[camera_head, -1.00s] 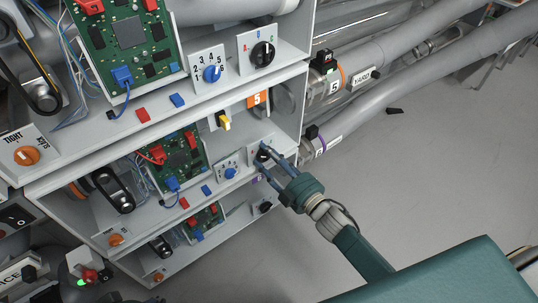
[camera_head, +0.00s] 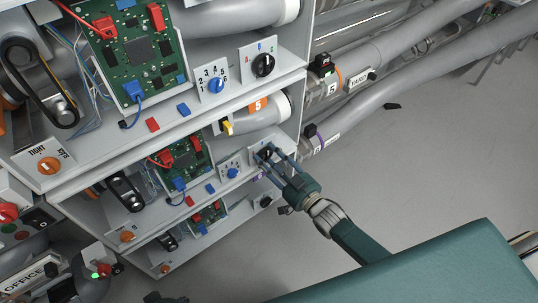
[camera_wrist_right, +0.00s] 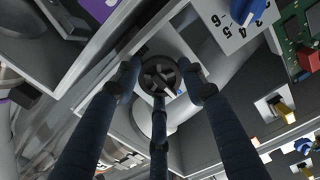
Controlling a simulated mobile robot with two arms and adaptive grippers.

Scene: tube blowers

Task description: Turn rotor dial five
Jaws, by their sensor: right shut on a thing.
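The rotor dial, a black round knob, sits on a white plate (camera_head: 256,147) at the right end of the middle shelf, below the orange "5" label (camera_head: 258,104). My right gripper (camera_head: 272,158) reaches it from the lower right, with its fingers around the knob and partly hiding it. In the right wrist view the black dial (camera_wrist_right: 157,77) shows its cross-shaped face between the fingertips, and the gripper is shut on it. The dial's markings are too small or covered to read. My left gripper is not in view.
The shelf above has a similar black dial (camera_head: 263,65) and a blue numbered dial (camera_head: 215,86). A smaller blue dial (camera_head: 232,173) is left of the held one. Grey pipes (camera_head: 400,110) run at the right. The floor (camera_head: 440,170) is open there.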

